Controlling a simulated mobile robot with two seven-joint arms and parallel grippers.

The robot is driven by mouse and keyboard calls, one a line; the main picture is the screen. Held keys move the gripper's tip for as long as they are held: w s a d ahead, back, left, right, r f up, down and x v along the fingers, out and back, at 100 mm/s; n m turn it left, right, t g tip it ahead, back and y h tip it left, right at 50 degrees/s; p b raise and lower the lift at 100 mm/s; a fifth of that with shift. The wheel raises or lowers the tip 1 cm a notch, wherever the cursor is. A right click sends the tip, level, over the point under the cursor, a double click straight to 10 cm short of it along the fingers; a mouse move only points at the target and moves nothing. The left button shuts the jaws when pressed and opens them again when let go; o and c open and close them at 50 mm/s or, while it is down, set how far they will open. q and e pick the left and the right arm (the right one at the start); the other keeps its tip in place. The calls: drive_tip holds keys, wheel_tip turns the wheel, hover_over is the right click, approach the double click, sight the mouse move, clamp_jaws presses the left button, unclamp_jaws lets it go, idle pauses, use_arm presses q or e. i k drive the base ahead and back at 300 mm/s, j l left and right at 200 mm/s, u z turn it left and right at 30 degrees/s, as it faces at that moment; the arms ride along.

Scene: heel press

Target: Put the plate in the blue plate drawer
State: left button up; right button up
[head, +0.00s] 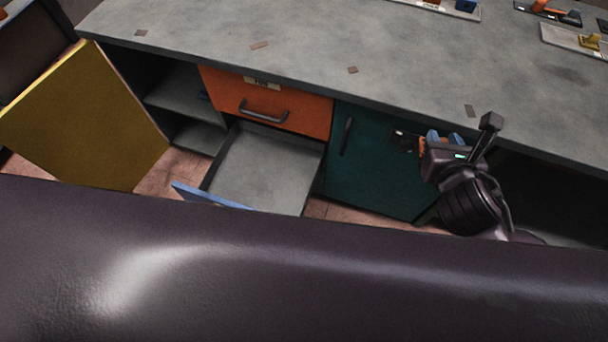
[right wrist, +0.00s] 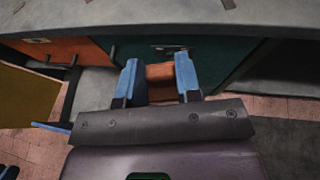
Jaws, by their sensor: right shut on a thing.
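My right gripper (head: 444,139) is in front of the teal cabinet door, at the right of the head view. It is shut on an orange-brown piece, which I take to be the plate (right wrist: 160,82). The piece sits between the blue fingers in the right wrist view, and its full shape is hidden. The blue plate drawer (head: 265,172) is pulled open below the orange drawer, left of my right gripper. Its grey inside looks empty in the part that shows. Its blue front (head: 210,196) is partly hidden by my dark arm. My left gripper is not in view.
The orange drawer (head: 300,116) and teal door (head: 367,175) are shut. A yellow door (head: 85,115) stands open at the left beside grey shelves (head: 188,98). The grey worktop (head: 330,35) overhangs the fronts. Tools on trays (head: 575,40) lie at its far right.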

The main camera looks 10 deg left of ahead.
sight(250, 188)
drive_tip(key=l, duration=0.75)
drive_tip(key=l+u, duration=0.4)
drive_tip(key=l, duration=0.15)
drive_tip(key=u, duration=1.55)
